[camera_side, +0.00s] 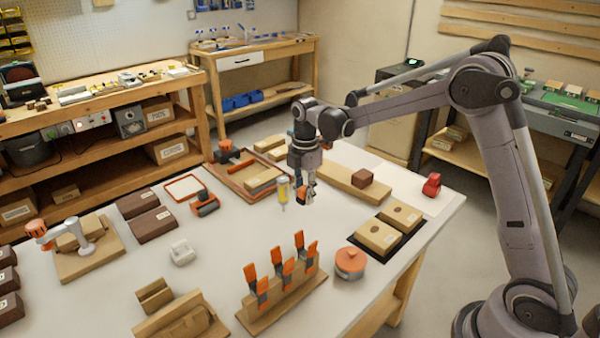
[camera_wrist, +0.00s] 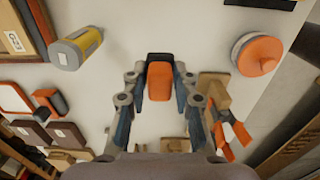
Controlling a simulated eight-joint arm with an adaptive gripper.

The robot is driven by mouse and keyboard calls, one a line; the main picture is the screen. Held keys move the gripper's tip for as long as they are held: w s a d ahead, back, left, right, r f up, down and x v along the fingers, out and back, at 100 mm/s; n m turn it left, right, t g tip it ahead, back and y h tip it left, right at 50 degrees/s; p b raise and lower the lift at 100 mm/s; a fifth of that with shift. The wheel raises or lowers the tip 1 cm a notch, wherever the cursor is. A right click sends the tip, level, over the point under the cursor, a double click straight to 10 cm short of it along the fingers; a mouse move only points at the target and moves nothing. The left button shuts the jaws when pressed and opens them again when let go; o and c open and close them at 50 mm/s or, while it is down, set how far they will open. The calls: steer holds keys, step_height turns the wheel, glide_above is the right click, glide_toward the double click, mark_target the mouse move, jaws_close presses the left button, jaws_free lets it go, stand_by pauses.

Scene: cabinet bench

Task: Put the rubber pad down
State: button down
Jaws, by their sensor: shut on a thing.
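My gripper (camera_side: 304,194) hangs above the middle of the white bench top, pointing down. The pad looks held a little above the bench, though the exact gap is hard to tell.
A yellow-and-grey bottle (camera_side: 283,191) stands close beside my gripper. A rack of orange clamps (camera_side: 283,282) and a round orange-lidded pot (camera_side: 350,262) stand in front. Wooden blocks on a black mat (camera_side: 412,242) lie right. Bare bench (camera_side: 225,240) is at front left.

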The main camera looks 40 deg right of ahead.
glide_above(266, 241)
step_height(266, 241, down, 7)
steer(key=shift+w+r, duration=0.1)
steer(key=shift+f, duration=2)
steer(key=shift+f, duration=0.15)
steer(key=c, duration=1.1)
jaws_free()
steer(key=shift+o, duration=0.2)
